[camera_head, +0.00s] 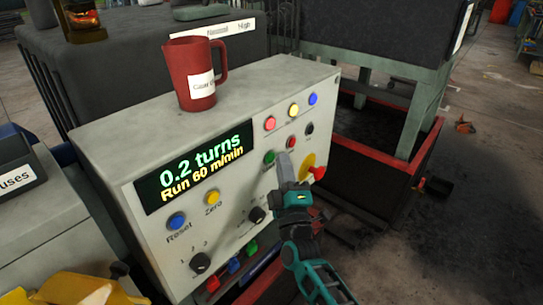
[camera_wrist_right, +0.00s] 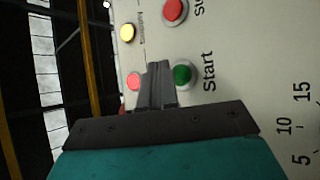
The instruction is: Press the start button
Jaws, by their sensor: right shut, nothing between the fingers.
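The green start button (camera_head: 269,157) is on the sloped front of the grey control box, just left of my right gripper's tip in the head view. In the right wrist view the green button (camera_wrist_right: 183,74) sits beside the printed word "Start", close to the right of the fingertips. My right gripper (camera_head: 284,160) is shut and empty, with its fingers pointing at the panel. Its fingers (camera_wrist_right: 157,72) show together in the wrist view. I cannot tell whether they touch the panel. The button looks uncovered. My left gripper is not in view.
A red button (camera_head: 292,142) is near the start button, with red, yellow and blue lamps above. A red knob (camera_head: 318,173) on yellow is right of the gripper. A red mug (camera_head: 194,80) stands on the control box (camera_head: 120,128). The display reads 0.2 turns.

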